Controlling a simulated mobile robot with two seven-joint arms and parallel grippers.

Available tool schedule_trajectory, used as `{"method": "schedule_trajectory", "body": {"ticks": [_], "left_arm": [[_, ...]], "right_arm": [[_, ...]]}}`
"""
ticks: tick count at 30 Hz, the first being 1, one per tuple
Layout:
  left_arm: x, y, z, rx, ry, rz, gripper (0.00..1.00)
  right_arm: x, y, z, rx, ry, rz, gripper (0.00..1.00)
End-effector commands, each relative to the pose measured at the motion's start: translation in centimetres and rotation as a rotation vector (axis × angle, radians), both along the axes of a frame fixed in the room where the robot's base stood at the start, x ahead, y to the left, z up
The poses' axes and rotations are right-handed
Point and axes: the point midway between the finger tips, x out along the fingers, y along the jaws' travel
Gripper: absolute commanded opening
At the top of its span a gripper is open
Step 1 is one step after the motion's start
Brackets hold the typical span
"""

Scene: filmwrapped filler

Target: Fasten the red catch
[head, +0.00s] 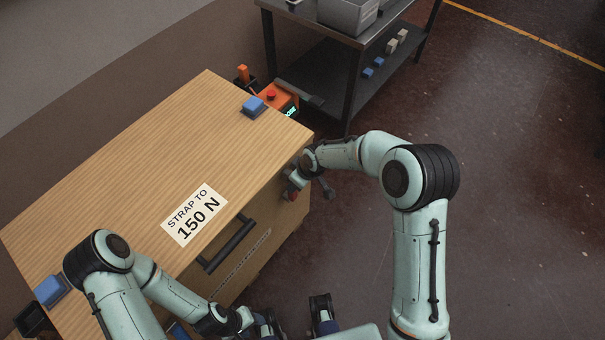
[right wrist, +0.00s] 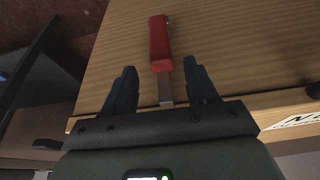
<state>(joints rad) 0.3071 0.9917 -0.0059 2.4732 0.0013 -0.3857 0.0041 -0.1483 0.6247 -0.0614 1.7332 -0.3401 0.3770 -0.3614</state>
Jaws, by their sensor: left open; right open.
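The red catch (right wrist: 160,45) lies against the wooden face of the crate (head: 130,150) in the right wrist view, with a metal strip running from its lower end. My right gripper (right wrist: 160,72) is open, with one finger on each side of the catch's lower part and a gap on both sides. In the head view a small red part (head: 291,196) shows at the crate's right side, beside the right gripper (head: 308,185), which partly hides it. My left gripper (head: 295,314) is open and empty at the bottom, in front of the crate.
The crate has a black handle (head: 227,243), a label (head: 194,214) reading "STRAP TO 150 N", and blue corner pieces (head: 254,105). An orange device (head: 281,98) with a red button stands behind it. A dark metal table (head: 350,70) stands further back. The floor at right is clear.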

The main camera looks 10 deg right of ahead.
Motion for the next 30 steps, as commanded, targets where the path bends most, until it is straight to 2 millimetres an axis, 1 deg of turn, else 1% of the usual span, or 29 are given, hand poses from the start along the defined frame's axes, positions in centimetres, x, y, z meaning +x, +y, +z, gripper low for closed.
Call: {"method": "schedule_trajectory", "body": {"ticks": [1, 3, 6, 10, 15, 28, 30], "left_arm": [[0.0, 0.0, 0.1, 0.0, 0.0, 0.0, 0.53], [0.0, 0.0, 0.1, 0.0, 0.0, 0.0, 0.53], [0.1, 0.0, 0.2, 0.0, -0.001, 0.0, 0.53], [0.1, 0.0, 0.2, 0.0, -0.001, 0.0, 0.53], [0.1, 0.0, 0.3, 0.0, -0.001, 0.0, 0.53], [0.1, 0.0, 0.2, 0.0, -0.001, 0.0, 0.53], [0.1, 0.0, 0.3, 0.0, -0.001, 0.0, 0.53]], "right_arm": [[-0.3, -0.3, 1.3, 0.0, -0.004, -0.001, 0.57], [-0.6, -0.5, 2.5, 0.001, -0.003, -0.002, 0.57], [-1.0, -0.8, 3.9, 0.0, -0.001, 0.0, 0.57], [-1.4, -1.0, 5.1, 0.0, 0.0, 0.0, 0.57], [-1.5, -1.1, 5.4, 0.0, 0.001, 0.0, 0.57], [-1.5, -1.1, 5.4, 0.0, 0.001, 0.001, 0.57], [-1.7, -1.2, 5.1, 0.002, 0.006, -0.003, 0.57]]}}
